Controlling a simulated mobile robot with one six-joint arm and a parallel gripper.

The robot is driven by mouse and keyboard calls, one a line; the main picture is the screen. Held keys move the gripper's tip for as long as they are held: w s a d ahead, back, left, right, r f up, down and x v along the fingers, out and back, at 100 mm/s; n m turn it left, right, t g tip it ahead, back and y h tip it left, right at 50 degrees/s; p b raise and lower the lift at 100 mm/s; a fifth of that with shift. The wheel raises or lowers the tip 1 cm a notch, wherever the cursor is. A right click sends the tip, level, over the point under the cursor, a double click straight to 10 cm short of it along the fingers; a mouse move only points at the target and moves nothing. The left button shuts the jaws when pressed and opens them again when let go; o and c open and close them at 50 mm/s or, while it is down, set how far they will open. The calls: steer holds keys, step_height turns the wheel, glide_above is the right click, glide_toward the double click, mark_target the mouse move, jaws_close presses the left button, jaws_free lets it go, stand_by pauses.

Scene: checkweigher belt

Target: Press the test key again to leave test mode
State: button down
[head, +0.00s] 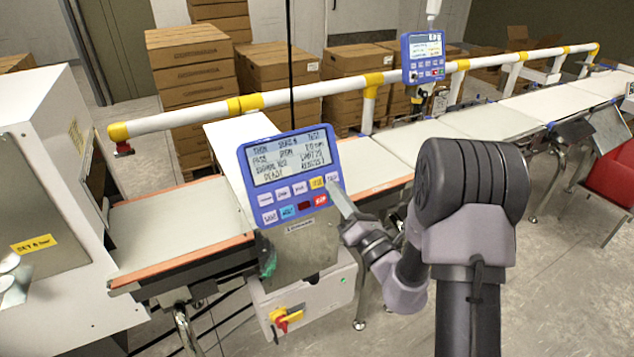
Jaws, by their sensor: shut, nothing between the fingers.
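A blue control panel (291,212) stands tilted in front of the belt in the head view. Its grey display (290,160) shows several lines of dark text, too small to read surely. Below it are two rows of keys: white ones, a yellow key (317,183), a light blue key, a dark red key and a red key (320,200). My gripper (336,188) is shut and empty, its tip at the panel's right edge by the right end of the upper key row. I cannot tell whether it touches a key. The gripper may hide part of the rightmost key.
The conveyor belt (170,222) runs behind the panel, with a white and yellow rail (310,91) above. A grey box with a red and yellow switch (284,318) hangs below. A second blue panel (424,57) stands farther back. Stacked cartons (190,77) stand behind.

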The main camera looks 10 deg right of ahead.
steer(key=shift+w+a+f+p, duration=0.1)
steer(key=shift+w+a+f, duration=0.2)
steer(key=shift+w, duration=0.4)
steer(key=shift+w+a+f+p, duration=0.1)
steer(key=shift+w+a+f, duration=0.05)
steer(key=shift+w+f, duration=0.4)
steer(key=shift+w+a+f+p, duration=0.1)
steer(key=shift+w+a+f, duration=0.15)
steer(key=shift+w, duration=0.55)
stand_by(0.5)
steer(key=shift+w+a+f, duration=0.1)
steer(key=shift+w+f, duration=0.1)
steer(key=shift+w, duration=0.15)
steer(key=shift+w+a+f, duration=0.1)
steer(key=shift+w+f, duration=0.1)
steer(key=shift+w, duration=0.15)
stand_by(0.5)
stand_by(0.3)
steer(key=shift+s+d+r, duration=0.2)
steer(key=shift+s+r, duration=0.2)
steer(key=shift+s, duration=0.3)
steer(key=shift+s+d+r, duration=0.25)
steer(key=shift+s+r, duration=0.15)
steer(key=shift+s, duration=0.3)
steer(key=shift+s+d+r, duration=0.2)
steer(key=shift+s+r, duration=0.15)
steer(key=shift+s, duration=0.35)
steer(key=shift+s+d+r, duration=0.25)
steer(key=shift+s+r, duration=0.15)
steer(key=shift+s, duration=0.3)
